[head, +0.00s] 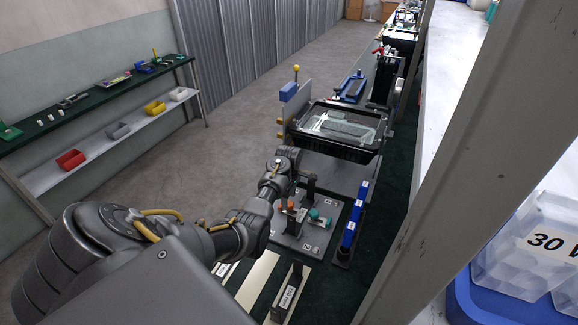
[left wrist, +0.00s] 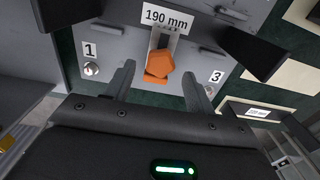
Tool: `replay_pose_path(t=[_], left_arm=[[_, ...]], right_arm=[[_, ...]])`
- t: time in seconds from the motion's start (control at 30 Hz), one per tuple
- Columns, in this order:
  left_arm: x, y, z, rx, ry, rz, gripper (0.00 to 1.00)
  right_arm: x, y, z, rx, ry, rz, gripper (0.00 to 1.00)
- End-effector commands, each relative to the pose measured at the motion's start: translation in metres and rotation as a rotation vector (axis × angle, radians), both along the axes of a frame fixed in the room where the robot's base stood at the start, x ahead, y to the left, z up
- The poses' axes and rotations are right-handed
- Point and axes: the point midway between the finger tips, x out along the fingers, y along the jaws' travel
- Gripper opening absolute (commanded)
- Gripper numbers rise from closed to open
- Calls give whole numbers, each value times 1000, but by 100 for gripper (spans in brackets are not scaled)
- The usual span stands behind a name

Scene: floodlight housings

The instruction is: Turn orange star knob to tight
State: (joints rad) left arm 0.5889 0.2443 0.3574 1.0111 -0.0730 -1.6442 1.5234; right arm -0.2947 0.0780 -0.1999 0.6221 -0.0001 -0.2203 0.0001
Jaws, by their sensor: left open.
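The orange knob (left wrist: 158,65) sits on a grey plate (left wrist: 110,45) below a "190 mm" label in the left wrist view. In the head view, the small orange knob (head: 291,204) shows on the grey fixture plate (head: 295,246) beside a teal knob (head: 316,214). My left gripper (left wrist: 160,84) is open. Its two fingers are on either side of the orange knob in the picture, with visible gaps. I cannot tell their depth relative to it. In the head view, my arm and wrist partly cover the fixture. My right gripper is not in view.
Numbered marks "1" (left wrist: 90,50) and "3" (left wrist: 217,77) flank the knob. A black tray (head: 335,148) stands behind the fixture and a blue bar (head: 350,222) to its right. A grey post (head: 455,165) crosses the right side. Open floor lies left of the bench.

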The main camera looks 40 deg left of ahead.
Motion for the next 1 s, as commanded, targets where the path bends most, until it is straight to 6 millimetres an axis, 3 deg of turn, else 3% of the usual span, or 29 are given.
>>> replay_pose_path(t=[0.2,0.53,0.87,1.0], left_arm=[[1,0,-19,1,0,-2,55],[1,0,-22,1,-1,-2,53],[1,0,-22,1,-1,-2,10],[1,0,-21,1,0,-7,10]], right_arm=[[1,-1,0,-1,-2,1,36],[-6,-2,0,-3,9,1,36],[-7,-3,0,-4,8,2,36],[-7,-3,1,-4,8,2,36]])
